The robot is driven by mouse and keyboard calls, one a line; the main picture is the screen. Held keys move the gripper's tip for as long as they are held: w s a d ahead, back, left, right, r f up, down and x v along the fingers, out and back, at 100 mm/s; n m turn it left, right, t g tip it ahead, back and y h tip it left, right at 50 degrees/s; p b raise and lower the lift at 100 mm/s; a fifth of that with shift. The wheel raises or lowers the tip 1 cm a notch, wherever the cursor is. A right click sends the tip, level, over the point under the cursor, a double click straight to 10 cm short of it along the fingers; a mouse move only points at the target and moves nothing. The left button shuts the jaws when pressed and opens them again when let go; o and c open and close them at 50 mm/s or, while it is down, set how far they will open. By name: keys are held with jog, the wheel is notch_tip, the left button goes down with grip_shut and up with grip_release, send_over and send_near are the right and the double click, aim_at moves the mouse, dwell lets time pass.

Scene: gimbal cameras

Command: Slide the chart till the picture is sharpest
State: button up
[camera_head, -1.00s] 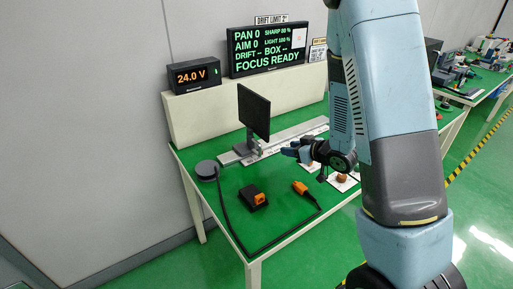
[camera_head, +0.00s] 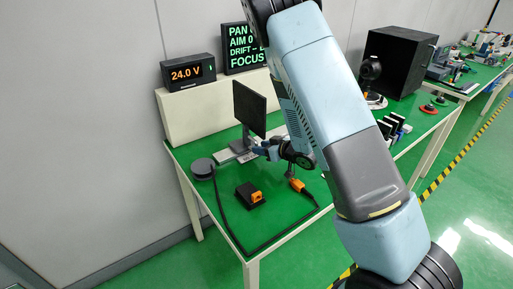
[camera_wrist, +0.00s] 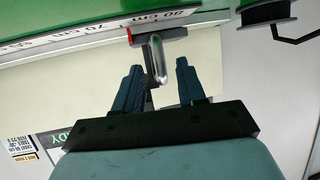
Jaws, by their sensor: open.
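The chart (camera_head: 249,108) is a dark upright panel seen from its back or edge side, on a stand on the pale rail (camera_head: 226,158) along the bench. My gripper (camera_head: 258,150) is low beside the chart's stand in the head view. In the wrist view my gripper (camera_wrist: 158,65) is open, with a metal loop handle (camera_wrist: 157,45) reaching between its two fingers. I cannot tell whether a finger touches it. The handle joins a small block with a red edge, next to a printed centimetre scale (camera_wrist: 90,33). The display (camera_head: 243,45) is partly hidden by my arm.
An orange plug (camera_head: 297,184), a black box with an orange part (camera_head: 249,194) and a grey disc (camera_head: 202,168) with a black cable lie on the green bench. A 24.0 V readout (camera_head: 187,73) stands behind. A large black box (camera_head: 398,62) stands at right.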

jog(key=shift+x, duration=1.75)
grip_shut()
